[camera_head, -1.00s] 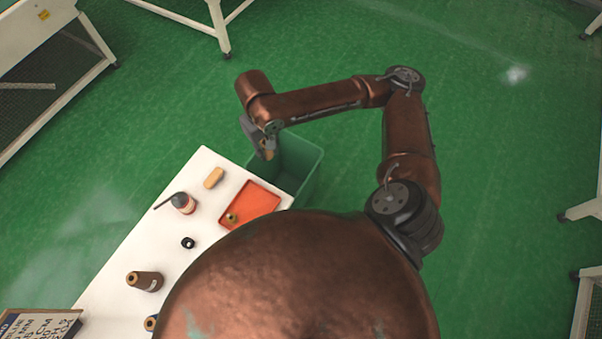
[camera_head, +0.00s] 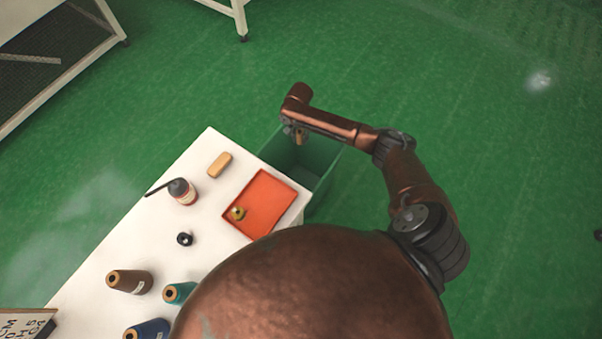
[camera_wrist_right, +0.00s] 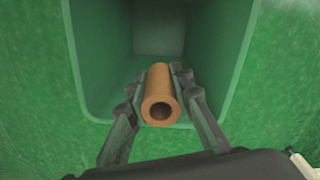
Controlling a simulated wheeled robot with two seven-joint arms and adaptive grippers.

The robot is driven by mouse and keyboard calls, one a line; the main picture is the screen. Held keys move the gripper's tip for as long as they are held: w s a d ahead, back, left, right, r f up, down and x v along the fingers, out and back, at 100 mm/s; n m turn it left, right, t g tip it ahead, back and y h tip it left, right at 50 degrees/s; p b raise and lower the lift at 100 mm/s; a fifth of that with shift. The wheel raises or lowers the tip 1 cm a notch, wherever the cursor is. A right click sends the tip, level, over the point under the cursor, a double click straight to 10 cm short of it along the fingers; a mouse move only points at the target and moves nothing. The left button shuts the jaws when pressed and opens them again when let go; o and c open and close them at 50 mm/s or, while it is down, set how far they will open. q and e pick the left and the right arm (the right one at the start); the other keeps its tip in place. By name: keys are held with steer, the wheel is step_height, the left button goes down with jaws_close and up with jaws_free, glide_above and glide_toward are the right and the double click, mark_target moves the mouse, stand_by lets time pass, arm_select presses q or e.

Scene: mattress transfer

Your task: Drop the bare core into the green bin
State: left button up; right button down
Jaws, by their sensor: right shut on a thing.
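The bare core is a hollow tan-orange tube (camera_wrist_right: 160,94), seen end-on in the right wrist view. My right gripper (camera_wrist_right: 160,105) is shut on it, with a finger on either side. The green bin (camera_wrist_right: 245,70) opens right behind the core in that view, so the core is over its opening; how deep it hangs I cannot tell. In the head view, my right gripper (camera_head: 298,136) is above the far-left part of the green bin (camera_head: 328,172), beyond the table's end. The core shows there only as a small tan patch. My left gripper is out of view.
Green floor is clear beyond the bin.

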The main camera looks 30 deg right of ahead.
arm_select(q)
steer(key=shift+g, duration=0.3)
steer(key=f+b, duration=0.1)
steer(key=b, duration=0.1)
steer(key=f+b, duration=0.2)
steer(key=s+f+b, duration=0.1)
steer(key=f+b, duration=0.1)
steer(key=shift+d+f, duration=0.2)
arm_select(e)
step_height(320, 180, down, 10)
steer(key=d, duration=0.2)
steer(key=shift+s+f+m, duration=0.15)
steer(key=shift+s+m, duration=0.15)
steer(key=c, duration=1.6)
jaws_free()
step_height(320, 180, up, 12)
